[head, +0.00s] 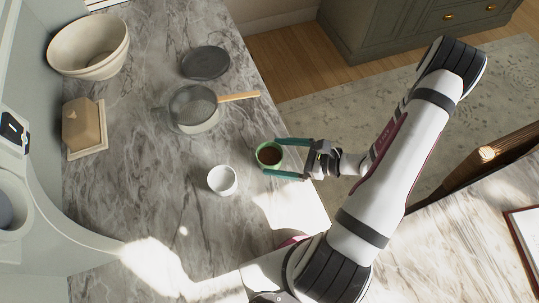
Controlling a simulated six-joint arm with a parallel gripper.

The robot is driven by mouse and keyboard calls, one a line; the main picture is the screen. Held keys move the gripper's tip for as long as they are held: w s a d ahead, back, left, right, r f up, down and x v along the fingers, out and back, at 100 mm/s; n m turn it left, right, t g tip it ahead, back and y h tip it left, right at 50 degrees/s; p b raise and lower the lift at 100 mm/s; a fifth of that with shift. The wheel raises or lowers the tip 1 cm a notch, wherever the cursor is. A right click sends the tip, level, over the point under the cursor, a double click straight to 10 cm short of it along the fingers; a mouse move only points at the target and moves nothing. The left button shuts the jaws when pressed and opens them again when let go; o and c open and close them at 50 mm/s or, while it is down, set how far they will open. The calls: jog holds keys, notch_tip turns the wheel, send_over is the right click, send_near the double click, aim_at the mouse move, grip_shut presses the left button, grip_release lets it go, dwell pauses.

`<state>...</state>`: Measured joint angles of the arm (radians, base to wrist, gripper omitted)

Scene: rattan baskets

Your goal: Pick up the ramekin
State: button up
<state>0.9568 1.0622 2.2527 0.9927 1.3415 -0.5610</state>
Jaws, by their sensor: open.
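A small green round dish (269,154), dark brown inside, stands upright on the marble counter (130,190). A small white round cup (222,180) stands to its lower left. Either could be the ramekin; I cannot tell which for sure. My gripper (270,157) reaches in from the right with its green fingers open. One fingertip is on the upper side of the green dish and the other on its lower side, so the dish lies between them. Whether the fingers touch it is unclear. The white cup is outside the fingers.
A strainer (194,108) with a wooden handle and a dark round lid (205,62) lie above. A large cream bowl (88,46) and a covered butter dish (84,128) stand at the left. The counter's edge drops to the floor at the right.

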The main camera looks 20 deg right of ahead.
jog(key=x, duration=0.3)
jog(key=shift+r, duration=0.1)
jog(key=c, duration=1.3)
jog(key=shift+o, duration=0.2)
jog(key=shift+r, duration=0.1)
